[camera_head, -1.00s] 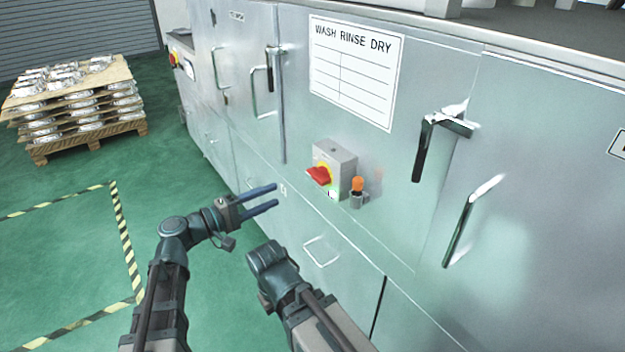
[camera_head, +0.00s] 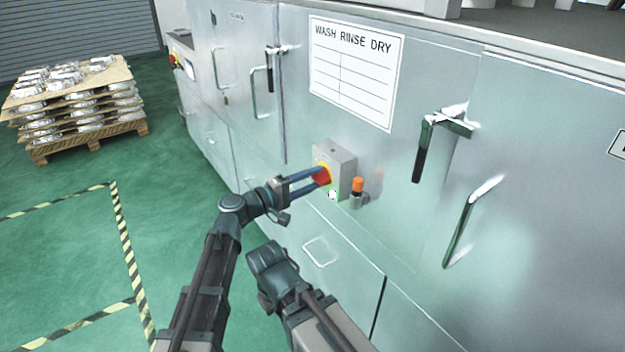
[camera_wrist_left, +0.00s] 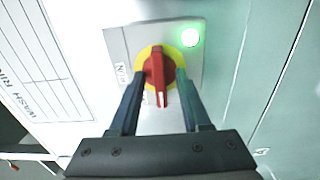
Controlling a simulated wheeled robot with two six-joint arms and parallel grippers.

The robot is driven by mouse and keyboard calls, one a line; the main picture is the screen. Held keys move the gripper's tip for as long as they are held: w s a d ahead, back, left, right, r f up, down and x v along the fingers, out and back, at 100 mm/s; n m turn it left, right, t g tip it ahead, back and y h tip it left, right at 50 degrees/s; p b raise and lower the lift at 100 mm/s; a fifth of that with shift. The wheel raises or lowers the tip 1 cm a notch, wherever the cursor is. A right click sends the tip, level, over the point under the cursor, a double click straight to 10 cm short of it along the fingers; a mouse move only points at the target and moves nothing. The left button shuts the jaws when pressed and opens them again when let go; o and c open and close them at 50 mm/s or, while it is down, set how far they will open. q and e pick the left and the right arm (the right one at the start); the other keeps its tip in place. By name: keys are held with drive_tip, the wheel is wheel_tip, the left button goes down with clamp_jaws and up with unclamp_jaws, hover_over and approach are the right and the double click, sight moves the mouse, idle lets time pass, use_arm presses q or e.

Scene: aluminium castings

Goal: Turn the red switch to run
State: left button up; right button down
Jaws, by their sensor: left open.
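The red switch (camera_wrist_left: 158,72) is a rotary handle on a yellow disc, mounted on a grey box (camera_head: 343,166) on the machine's front. In the left wrist view its handle stands nearly upright in the picture, with a white mark at the lower end. A small label (camera_wrist_left: 123,76), seemingly RUN, is left of the disc. My left gripper (camera_head: 323,176) is open, with one blue finger on each side of the handle; whether they touch it I cannot tell. In the head view the fingers partly cover the switch.
A lit green lamp (camera_wrist_left: 190,37) is on the box beside the switch. An orange-topped fitting (camera_head: 357,190) sticks out just right of the box. Door handles (camera_head: 425,150) project farther right. A pallet of castings (camera_head: 75,105) stands far left; green floor there is clear.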

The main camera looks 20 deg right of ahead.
use_arm(q)
clamp_jaws()
drive_tip(key=shift+m, duration=0.3)
idle(0.3)
drive_tip(key=m, duration=0.3)
drive_tip(key=shift+m, duration=0.4)
drive_tip(key=m, duration=0.4)
drive_tip(key=shift+m, duration=0.3)
drive_tip(key=m, duration=0.4)
drive_tip(key=shift+m, duration=2.4)
